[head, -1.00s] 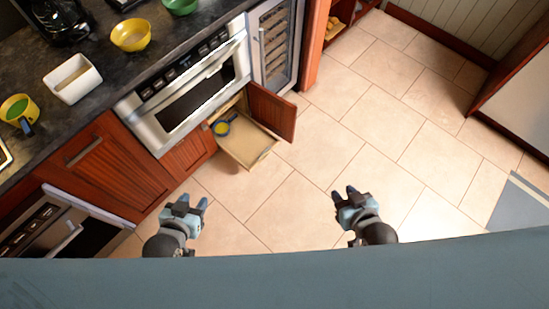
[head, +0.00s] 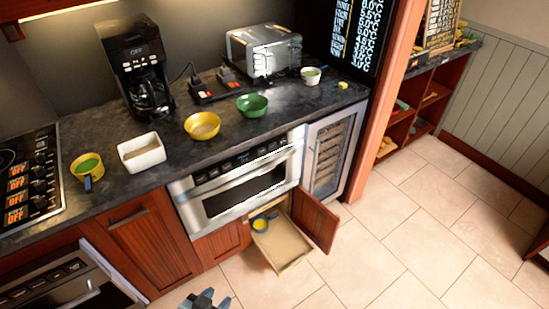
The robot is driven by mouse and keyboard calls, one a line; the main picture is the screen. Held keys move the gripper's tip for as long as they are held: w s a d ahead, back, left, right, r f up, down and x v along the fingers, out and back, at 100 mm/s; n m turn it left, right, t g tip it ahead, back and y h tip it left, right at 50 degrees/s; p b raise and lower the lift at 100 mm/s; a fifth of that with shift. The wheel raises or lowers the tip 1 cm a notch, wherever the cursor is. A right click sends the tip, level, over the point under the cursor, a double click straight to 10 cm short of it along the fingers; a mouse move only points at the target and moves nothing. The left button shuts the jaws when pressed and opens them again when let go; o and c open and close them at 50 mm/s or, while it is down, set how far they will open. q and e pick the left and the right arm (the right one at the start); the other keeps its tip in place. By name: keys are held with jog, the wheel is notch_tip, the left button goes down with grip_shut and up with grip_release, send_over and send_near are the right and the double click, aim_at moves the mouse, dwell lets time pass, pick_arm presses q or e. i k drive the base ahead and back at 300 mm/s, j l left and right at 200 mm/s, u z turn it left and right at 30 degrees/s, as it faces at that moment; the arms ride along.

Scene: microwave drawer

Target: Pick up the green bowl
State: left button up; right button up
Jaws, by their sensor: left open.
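The green bowl (head: 252,105) stands upright on the dark countertop (head: 215,138), to the right of a yellow bowl (head: 202,125) and in front of the toaster. My left gripper (head: 206,299) shows only in part at the bottom edge of the head view. It is open, low over the floor in front of the cabinets and far from the bowl. My right gripper is out of the picture.
Below the microwave (head: 240,185), a drawer (head: 280,245) and a red door (head: 315,218) stand open.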

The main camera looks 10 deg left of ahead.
aim_at(252, 105)
jog(key=i+u, duration=0.1)
jog(key=u, duration=0.4)
jog(key=i+l+u, duration=0.1)
jog(key=u, duration=0.4)
jog(key=l+u, duration=0.25)
jog(key=u, duration=0.2)
jog(key=i+l+u, duration=0.15)
jog(key=l, duration=0.2)
jog(key=l+u, duration=0.2)
jog(key=l, duration=0.15)
jog(key=i+l+u, duration=0.15)
jog(key=l, duration=0.25)
